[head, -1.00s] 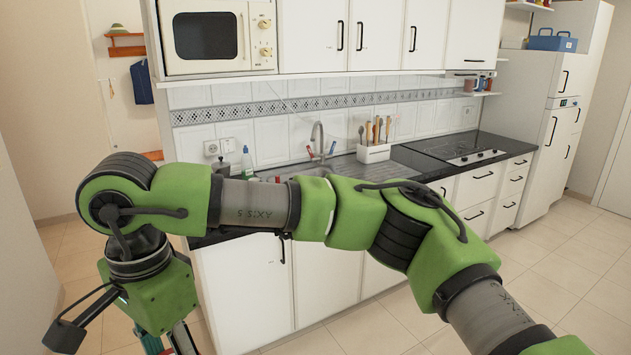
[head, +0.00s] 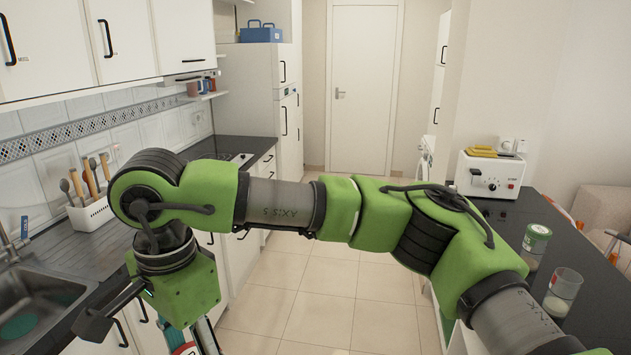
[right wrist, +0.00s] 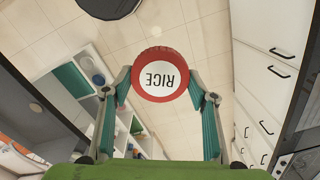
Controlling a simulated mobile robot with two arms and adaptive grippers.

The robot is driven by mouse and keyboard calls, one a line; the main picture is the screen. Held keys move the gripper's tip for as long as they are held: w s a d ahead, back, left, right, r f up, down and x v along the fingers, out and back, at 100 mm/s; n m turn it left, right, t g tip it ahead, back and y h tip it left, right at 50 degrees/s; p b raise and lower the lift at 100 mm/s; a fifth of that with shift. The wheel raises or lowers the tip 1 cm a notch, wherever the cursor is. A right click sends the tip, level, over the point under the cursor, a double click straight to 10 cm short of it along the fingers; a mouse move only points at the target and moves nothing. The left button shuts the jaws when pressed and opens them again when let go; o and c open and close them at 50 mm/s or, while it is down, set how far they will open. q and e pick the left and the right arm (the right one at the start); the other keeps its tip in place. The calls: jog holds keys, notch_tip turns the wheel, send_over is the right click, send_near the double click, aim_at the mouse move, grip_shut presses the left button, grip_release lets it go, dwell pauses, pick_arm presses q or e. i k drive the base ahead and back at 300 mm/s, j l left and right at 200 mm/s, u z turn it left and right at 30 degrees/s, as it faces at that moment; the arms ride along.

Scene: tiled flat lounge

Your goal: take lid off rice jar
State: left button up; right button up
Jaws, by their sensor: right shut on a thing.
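My right gripper (right wrist: 161,90) is shut on a round lid (right wrist: 161,74) with a red rim and a white centre reading RICE. The lid is held in the air over the tiled floor, apart from any jar. In the head view only the hand and fingers (head: 196,338) show at the bottom, with a bit of red and white by them. On the dark counter at the right stands an open glass jar (head: 563,292) with pale contents; no label on it can be read. My left gripper is not in view.
A jar with a green lid (head: 536,242) stands behind the open jar. A white toaster (head: 490,173) is farther back on that counter. The sink (head: 35,300) and utensil holder (head: 90,213) are at the left. Tiled floor (head: 300,310) lies clear between the counters.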

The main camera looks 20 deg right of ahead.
aim_at(564, 287)
jog(key=i+l+z, duration=0.2)
jog(key=i+z, duration=0.25)
jog(key=i, duration=0.4)
jog(key=i+j+z, duration=0.1)
jog(key=i+z, duration=0.4)
jog(key=i, duration=0.35)
jog(key=i+z, duration=0.35)
jog(key=i+j+z, duration=0.1)
jog(key=i+z, duration=0.3)
jog(key=i+j+z, duration=0.35)
jog(key=i, duration=0.15)
jog(key=i+l+z, duration=0.15)
jog(key=i+z, duration=0.45)
jog(key=z, duration=0.15)
